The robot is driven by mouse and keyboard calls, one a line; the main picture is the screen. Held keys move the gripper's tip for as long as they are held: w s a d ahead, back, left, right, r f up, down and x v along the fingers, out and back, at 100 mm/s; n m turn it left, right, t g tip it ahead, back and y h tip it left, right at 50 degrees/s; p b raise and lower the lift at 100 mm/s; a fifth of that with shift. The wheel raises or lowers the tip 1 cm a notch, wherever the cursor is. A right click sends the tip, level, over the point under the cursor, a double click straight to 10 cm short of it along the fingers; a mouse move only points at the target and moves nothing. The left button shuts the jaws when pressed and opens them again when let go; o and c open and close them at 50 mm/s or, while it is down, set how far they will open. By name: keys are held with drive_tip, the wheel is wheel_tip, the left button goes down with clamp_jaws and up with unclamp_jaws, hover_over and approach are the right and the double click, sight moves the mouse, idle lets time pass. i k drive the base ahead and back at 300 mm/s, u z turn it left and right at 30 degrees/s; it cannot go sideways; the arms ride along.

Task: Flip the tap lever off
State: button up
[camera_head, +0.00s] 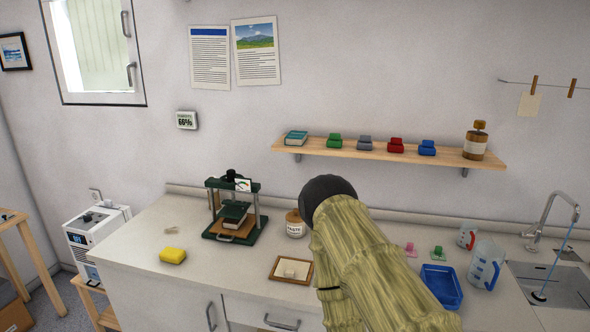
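The metal tap (549,213) stands at the right end of the counter, behind the sink (582,289). A blue stream of water (560,255) runs from its spout down into the basin. A small lever (529,236) seems to stick out to the left at the base of the tap; its exact position is too small to tell. My arm, in a pale green-brown sleeve with a dark rounded joint, rises in front of the middle of the counter. My gripper is not visible, so its place relative to the lever cannot be seen.
Left of the sink are a clear measuring jug (485,264), a red-marked cup (467,236) and a blue tray (441,286). A green press (234,210), a yellow sponge (172,255) and a jar (295,224) stand farther left. A wooden shelf (372,151) hangs above.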

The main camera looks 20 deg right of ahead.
sight(524, 235)
drive_tip(key=z, duration=2)
drive_tip(key=k, duration=0.65)
drive_tip(key=z, duration=0.05)
drive_tip(key=i, duration=1.35)
drive_tip(key=u, duration=0.65)
